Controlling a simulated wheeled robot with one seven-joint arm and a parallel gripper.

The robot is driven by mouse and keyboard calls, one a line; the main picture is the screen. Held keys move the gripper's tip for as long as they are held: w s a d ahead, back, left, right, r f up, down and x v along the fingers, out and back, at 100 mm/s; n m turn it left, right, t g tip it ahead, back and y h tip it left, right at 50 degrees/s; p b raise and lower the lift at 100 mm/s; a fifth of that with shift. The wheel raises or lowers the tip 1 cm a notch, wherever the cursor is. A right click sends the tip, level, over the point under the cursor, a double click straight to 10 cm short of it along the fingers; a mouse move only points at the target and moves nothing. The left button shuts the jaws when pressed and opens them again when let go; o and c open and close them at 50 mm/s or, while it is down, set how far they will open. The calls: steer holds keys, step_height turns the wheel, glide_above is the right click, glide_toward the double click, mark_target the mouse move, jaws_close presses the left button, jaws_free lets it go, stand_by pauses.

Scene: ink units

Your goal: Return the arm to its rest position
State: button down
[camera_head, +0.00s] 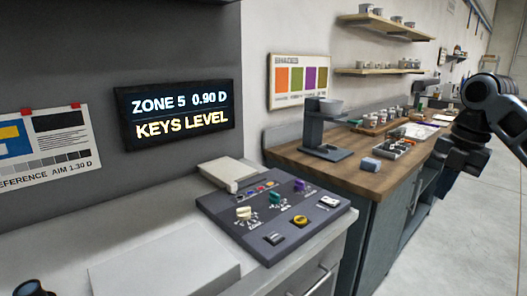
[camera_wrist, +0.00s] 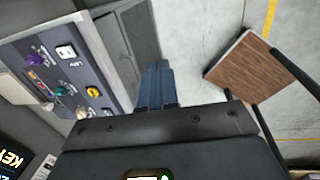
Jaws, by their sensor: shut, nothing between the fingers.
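My arm (camera_head: 492,105) shows at the right edge of the head view, dark grey and bent at a round joint. My gripper (camera_head: 443,190) hangs below it, pointing down in front of the wooden bench's far end. In the wrist view the blue-grey fingers of my gripper (camera_wrist: 155,68) are together and empty, with the floor behind them. The fingers appear clear of the control console (camera_head: 272,217), which also shows at the left of the wrist view (camera_wrist: 88,45). The rest of my arm is out of view.
The console has coloured knobs and sits on a grey counter (camera_head: 62,262). A wooden bench (camera_head: 350,180) bears a grey stand (camera_head: 322,130) and trays. A wall display (camera_head: 178,113) reads "ZONE 5 0.90 D KEYS LEVEL". A wood-topped stool or table (camera_wrist: 246,74) stands on the floor; open floor (camera_head: 450,255) lies right.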

steer(key=a+f+m+t+y, duration=0.45)
steer(key=a+f, duration=1.05)
steer(key=a, duration=0.4)
steer(key=s+a+f+m+t, duration=0.4)
steer(key=s+a+f+m, duration=0.5)
steer(key=a, duration=0.2)
steer(key=s+d+f+m+t+h, duration=0.15)
steer(key=s+m, duration=0.35)
steer(key=s, duration=0.7)
steer(key=s+d+f+m+t+h, duration=0.1)
steer(key=s+m+t+h, duration=0.3)
steer(key=s, duration=0.8)
steer(key=s+d+r+m, duration=0.1)
steer(key=s+d+r, duration=0.2)
steer(key=s+r, duration=0.3)
steer(key=s+d+r+m, duration=0.2)
steer(key=s+r, duration=0.4)
steer(key=s, duration=0.5)
steer(key=shift+d+r+g, duration=0.3)
steer(key=shift+d, duration=0.55)
